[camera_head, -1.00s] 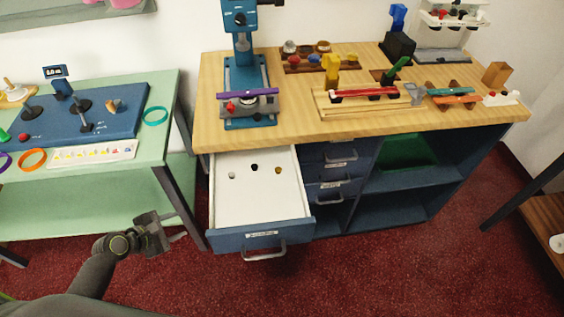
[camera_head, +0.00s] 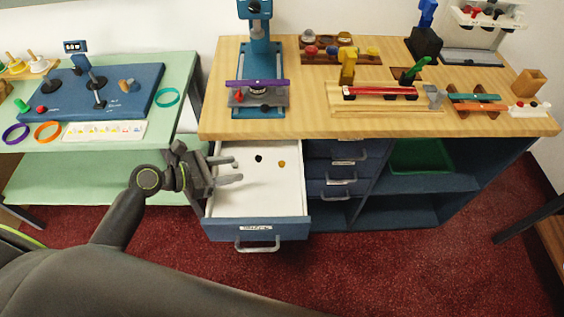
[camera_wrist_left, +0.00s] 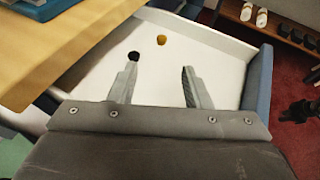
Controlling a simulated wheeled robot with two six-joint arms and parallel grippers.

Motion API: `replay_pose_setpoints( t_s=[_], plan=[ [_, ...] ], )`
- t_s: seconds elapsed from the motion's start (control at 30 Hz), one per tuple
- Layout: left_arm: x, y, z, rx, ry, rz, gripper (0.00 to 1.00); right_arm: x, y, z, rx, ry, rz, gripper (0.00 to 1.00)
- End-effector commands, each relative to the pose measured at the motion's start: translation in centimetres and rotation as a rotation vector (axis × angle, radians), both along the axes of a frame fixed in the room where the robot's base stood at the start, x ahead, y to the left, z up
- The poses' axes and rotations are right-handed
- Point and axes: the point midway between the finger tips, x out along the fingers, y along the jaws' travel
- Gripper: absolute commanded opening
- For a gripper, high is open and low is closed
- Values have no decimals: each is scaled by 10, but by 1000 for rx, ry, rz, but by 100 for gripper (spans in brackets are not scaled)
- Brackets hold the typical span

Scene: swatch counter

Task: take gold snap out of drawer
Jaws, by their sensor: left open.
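The gold snap (camera_head: 282,164) lies on the white floor of the open drawer (camera_head: 282,196), toward its right side. It also shows in the left wrist view (camera_wrist_left: 161,41), ahead of my fingers and between their lines. A black snap (camera_head: 258,158) lies to its left and shows near my left fingertip in the left wrist view (camera_wrist_left: 134,56). My left gripper (camera_head: 238,168) is open and empty over the drawer's left part, with its fingers pointing right toward the snaps and apart from the gold one. A silver snap seen earlier is hidden now, behind my gripper.
The wooden countertop (camera_head: 310,125) overhangs the drawer's back. A blue press (camera_head: 258,70) stands on it. Closed drawers (camera_head: 340,180) are to the right. The green table (camera_head: 185,95) is to the left. Red carpet lies in front.

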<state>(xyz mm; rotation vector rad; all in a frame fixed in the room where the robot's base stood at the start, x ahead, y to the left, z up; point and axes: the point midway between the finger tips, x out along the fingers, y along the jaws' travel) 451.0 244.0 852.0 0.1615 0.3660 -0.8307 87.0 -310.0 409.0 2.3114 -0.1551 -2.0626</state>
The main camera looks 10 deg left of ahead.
Motion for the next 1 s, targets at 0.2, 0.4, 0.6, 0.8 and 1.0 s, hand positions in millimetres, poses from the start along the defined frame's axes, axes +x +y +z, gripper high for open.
replay_pose_setpoints(
  t_s=[0.2, 0.4, 0.6, 0.8, 1.0],
  plan=[
    [25, -28, -13, -5, -3, 0, 44, -11, 14, 1, 17, 15, -9, 32],
    [43, -48, -26, -2, -1, -1, 44, -6, 10, 2, 12, 9, -6, 32],
    [50, -57, -31, 0, 0, 0, 44, -3, 6, 3, 8, 5, -3, 32],
    [64, -78, -45, -2, 0, -1, 44, -2, 4, 5, 4, 4, -2, 32],
    [75, -90, -53, 2, 0, 1, 44, -2, 3, 5, 4, 4, -2, 32]
  ],
)
